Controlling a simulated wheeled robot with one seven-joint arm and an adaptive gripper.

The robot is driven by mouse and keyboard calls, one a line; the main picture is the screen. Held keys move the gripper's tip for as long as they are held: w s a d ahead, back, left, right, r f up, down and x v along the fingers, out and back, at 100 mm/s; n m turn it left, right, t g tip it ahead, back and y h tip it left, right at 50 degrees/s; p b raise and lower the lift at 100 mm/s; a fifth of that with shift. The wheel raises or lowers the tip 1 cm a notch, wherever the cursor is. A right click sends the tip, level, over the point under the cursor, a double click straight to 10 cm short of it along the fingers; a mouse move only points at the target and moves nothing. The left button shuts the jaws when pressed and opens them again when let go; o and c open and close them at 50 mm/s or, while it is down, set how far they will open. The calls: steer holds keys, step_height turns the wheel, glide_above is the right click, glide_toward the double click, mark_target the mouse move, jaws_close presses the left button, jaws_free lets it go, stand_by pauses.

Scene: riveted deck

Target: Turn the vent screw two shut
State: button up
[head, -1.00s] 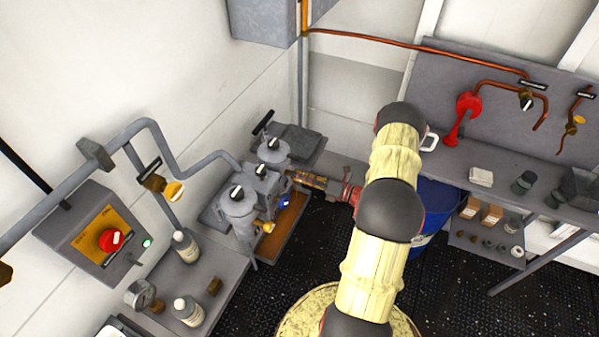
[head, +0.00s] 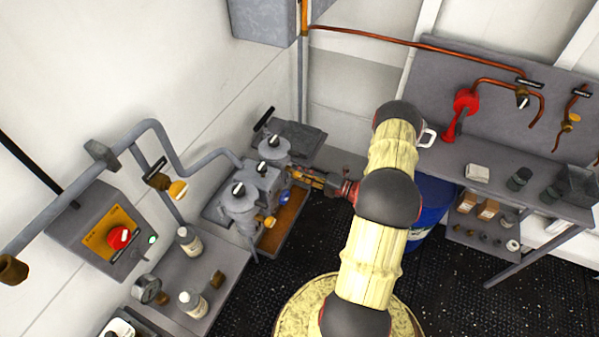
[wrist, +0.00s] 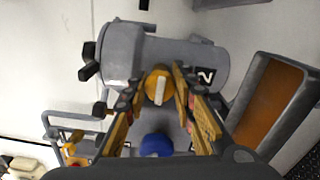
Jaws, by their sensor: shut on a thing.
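The vent screw two (wrist: 158,85) is a round orange-yellow knob with a pale bar across it, in the wrist view. It sits on the side of a grey canister (wrist: 125,48) that bears a "2" label (wrist: 207,77). My gripper (wrist: 158,88) has its two fingers on either side of the knob, shut on it. In the head view my gripper (head: 300,173) reaches in from the right at the far canister (head: 274,148). The knob is hidden there by the fingers. The pale bar runs nearly along the fingers in the wrist view.
A blue knob (wrist: 156,145) lies close below the fingers in the wrist view. A nearer canister (head: 238,205) has its own yellow knob (head: 267,222). An orange-floored tray (head: 290,222) lies beneath. A red-knobbed box (head: 112,238) and bottles (head: 190,243) stand left.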

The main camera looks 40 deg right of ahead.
steer(key=o, duration=1.2)
steer(key=shift+c, duration=0.2)
steer(key=v, duration=1.2)
